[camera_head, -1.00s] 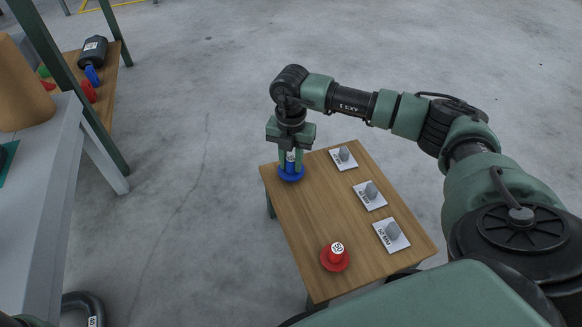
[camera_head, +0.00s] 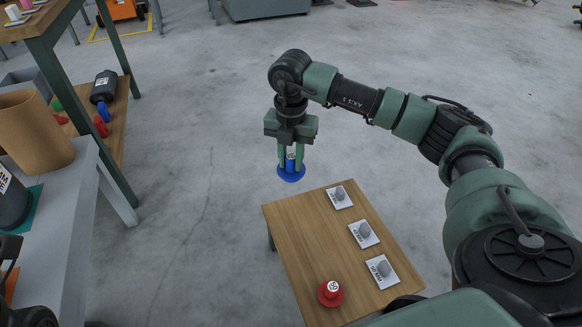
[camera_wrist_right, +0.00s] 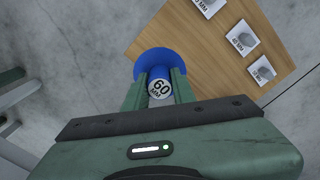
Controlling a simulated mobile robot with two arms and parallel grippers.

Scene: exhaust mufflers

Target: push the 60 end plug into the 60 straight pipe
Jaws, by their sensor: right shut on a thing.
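The 60 end plug (camera_head: 291,168) is blue, with a wide round flange at the bottom and a narrower stub. Its white label reads 60 MM in the right wrist view (camera_wrist_right: 159,88). My right gripper (camera_head: 291,155) points down and is shut on the stub, with one finger on each side. It holds the plug in the air, flange down, just beyond the far left corner of the small wooden table. No 60 straight pipe can be made out for certain. A dark round part (camera_head: 12,203) with a partly cut-off label stands at the left edge. My left gripper is not seen.
The small wooden table (camera_head: 300,235) holds a red plug (camera_head: 331,293) and three grey knobs on white cards. A grey bench (camera_head: 75,215) at left carries a brown cylinder (camera_head: 32,130). Behind it, a wooden shelf holds a dark muffler (camera_head: 104,87). Bare floor lies between.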

